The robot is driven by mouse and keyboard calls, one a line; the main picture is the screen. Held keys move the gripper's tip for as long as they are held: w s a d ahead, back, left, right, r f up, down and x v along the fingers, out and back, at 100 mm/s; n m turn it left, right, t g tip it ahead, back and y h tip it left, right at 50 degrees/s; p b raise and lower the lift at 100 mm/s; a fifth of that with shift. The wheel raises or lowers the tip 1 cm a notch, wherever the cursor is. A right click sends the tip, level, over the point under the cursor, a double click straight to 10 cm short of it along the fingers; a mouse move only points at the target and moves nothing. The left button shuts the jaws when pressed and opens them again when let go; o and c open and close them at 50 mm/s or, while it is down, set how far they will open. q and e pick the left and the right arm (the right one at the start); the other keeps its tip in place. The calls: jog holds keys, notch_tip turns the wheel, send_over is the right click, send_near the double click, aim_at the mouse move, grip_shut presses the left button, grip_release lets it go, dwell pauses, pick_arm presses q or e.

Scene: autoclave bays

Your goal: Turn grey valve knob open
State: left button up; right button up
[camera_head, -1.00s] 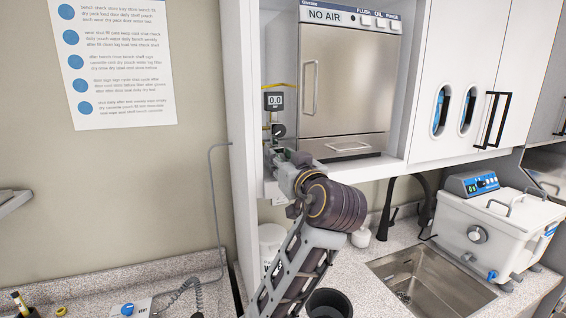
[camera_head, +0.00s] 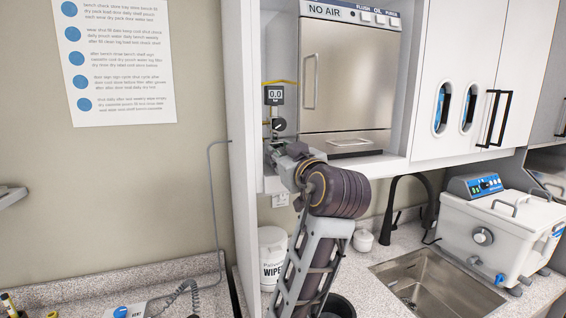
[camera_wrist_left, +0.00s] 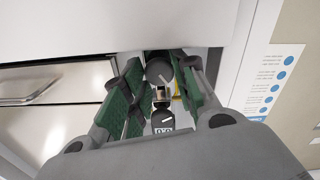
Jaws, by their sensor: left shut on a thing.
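My left gripper (camera_head: 276,152) reaches into the left edge of the open bay, just below a small gauge reading 0.0 (camera_head: 274,94) and a black dial (camera_head: 278,125). In the left wrist view, its two green-padded fingers stand on either side of a dark grey round knob (camera_wrist_left: 158,67) with a pale line on it, and are shut on it. A brass-coloured fitting (camera_wrist_left: 160,94) shows between the fingers. In the head view the knob is hidden by the gripper. My right gripper is not in view.
A steel autoclave marked NO AIR (camera_head: 348,80) stands right of the gripper. The bay's white side panel (camera_head: 243,150) is close on the left. Below are a wipes tub (camera_head: 272,250), a sink (camera_head: 435,283) and a white bath unit (camera_head: 500,225).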

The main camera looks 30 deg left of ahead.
pick_arm(q)
jog(key=shift+n+b, duration=0.8)
jog(key=shift+b, duration=0.15)
jog(key=shift+r, duration=0.1)
jog(key=o, duration=1)
jog(key=shift+s+d, duration=0.1)
jog(key=shift+v, duration=3.7)
